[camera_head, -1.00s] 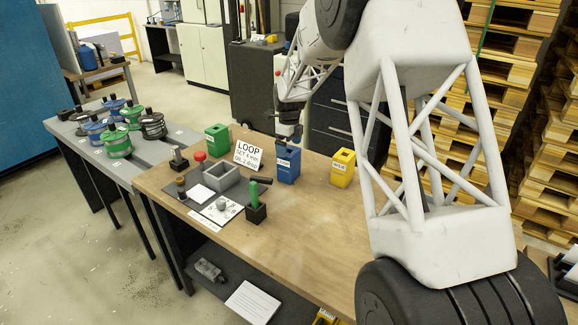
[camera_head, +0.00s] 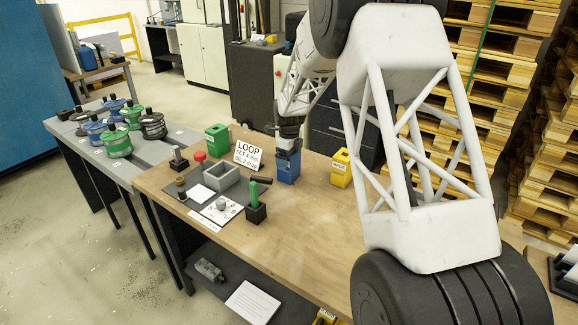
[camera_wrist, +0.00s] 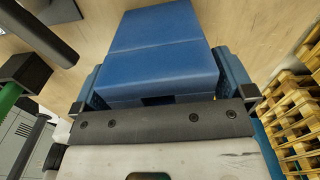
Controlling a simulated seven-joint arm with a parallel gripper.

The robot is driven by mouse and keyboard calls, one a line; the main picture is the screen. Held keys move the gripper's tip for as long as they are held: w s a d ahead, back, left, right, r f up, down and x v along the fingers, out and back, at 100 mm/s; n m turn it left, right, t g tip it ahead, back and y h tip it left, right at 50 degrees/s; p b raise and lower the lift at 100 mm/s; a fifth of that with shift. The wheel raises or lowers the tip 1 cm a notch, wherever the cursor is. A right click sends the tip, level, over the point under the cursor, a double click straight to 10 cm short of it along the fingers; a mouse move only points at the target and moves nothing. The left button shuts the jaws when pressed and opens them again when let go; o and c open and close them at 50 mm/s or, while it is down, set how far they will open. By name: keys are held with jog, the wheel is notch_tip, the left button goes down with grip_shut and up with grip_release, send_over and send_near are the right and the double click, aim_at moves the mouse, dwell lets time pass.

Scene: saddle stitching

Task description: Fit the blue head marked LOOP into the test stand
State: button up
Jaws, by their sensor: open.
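The blue head (camera_head: 287,168) stands upright on the wooden bench, to the right of the LOOP sign (camera_head: 247,155). Its top and label are covered by my gripper (camera_head: 288,146), which is right over it. In the wrist view the blue head (camera_wrist: 165,50) fills the space between the two open fingers, one on each side. I cannot tell whether the fingers touch it. Left of the sign, a metal post on a dark base (camera_head: 178,160) stands at the bench's back left; I cannot tell whether it is the test stand.
A green box (camera_head: 217,141) and a yellow box (camera_head: 341,168) flank the blue head. A grey open tray (camera_head: 222,180), a red knob (camera_head: 200,156) and a green-handled tool in a black block (camera_head: 256,204) stand at left. The bench front (camera_head: 300,240) is clear.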

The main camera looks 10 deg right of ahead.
jog(key=shift+c, duration=0.2)
dwell(0.3)
jog(key=shift+r, duration=0.1)
jog(key=c, duration=1.3)
jog(key=shift+r, duration=0.1)
jog(key=shift+r, duration=0.75)
notch_tip(320, 180, up, 2)
jog(key=shift+r, duration=0.1)
jog(key=s, duration=1)
jog(key=s+r, duration=0.1)
jog(key=s, duration=0.5)
